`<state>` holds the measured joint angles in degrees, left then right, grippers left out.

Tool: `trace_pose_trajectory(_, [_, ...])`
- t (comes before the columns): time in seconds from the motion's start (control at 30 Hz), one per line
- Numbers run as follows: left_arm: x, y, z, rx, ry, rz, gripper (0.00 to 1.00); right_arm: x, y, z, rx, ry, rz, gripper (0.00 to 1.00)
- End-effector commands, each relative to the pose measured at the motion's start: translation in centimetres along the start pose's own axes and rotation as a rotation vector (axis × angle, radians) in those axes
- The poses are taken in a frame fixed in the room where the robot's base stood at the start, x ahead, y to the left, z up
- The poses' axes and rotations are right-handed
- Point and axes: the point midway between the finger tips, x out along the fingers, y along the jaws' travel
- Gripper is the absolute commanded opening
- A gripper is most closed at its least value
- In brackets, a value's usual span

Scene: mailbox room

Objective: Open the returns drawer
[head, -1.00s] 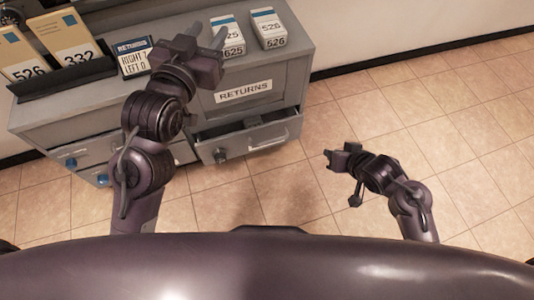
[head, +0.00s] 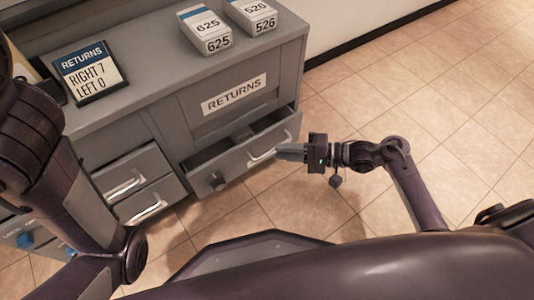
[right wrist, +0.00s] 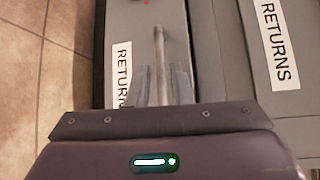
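The returns drawer (head: 232,166) is the grey lower-right drawer of the cabinet, pulled partly out, with a dark gap above its front. My right gripper (head: 282,152) is at the handle's right end. In the right wrist view the right gripper's fingers (right wrist: 159,88) are apart, with the handle bar (right wrist: 160,58) between them; contact is not clear. The drawer's label (right wrist: 122,75) is partly hidden by a finger. My left arm is at the left edge, its gripper out of frame.
Above the drawer is a panel labelled RETURNS (head: 234,94). Two boxes, 625 (head: 205,30) and 526 (head: 252,15), and a returns sign (head: 90,70) stand on the cabinet top. Smaller drawers (head: 135,180) are to the left. The tiled floor (head: 440,110) at right is clear.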

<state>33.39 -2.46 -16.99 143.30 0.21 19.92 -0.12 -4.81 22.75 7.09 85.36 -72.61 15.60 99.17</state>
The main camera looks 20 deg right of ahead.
Motion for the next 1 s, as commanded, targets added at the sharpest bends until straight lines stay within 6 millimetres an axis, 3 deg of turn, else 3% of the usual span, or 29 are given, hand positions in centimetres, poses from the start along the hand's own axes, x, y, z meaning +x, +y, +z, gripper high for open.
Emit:
trace_pose_trajectory(0.1, [-1.7,0.2,-0.4,0.000,-0.001,0.000,0.36,2.1,0.4,0.0,-0.002,-0.001,-0.004,0.20])
trace_pose_trajectory(0.3, [-1.6,0.2,-1.3,-0.013,0.024,-0.018,0.36,4.0,0.2,0.0,-0.002,0.000,0.000,0.20])
trace_pose_trajectory(0.6, [-1.4,0.2,-1.4,-0.015,0.024,-0.020,0.36,4.2,0.0,0.0,-0.001,0.000,0.001,0.20])
trace_pose_trajectory(0.77, [-1.4,0.2,-1.3,-0.015,0.024,-0.020,0.36,4.2,0.0,0.0,-0.001,0.001,0.001,0.00])
trace_pose_trajectory(1.0, [-1.4,0.2,-1.3,-0.015,0.023,-0.020,0.36,4.2,0.1,0.0,-0.001,0.001,0.002,0.00])
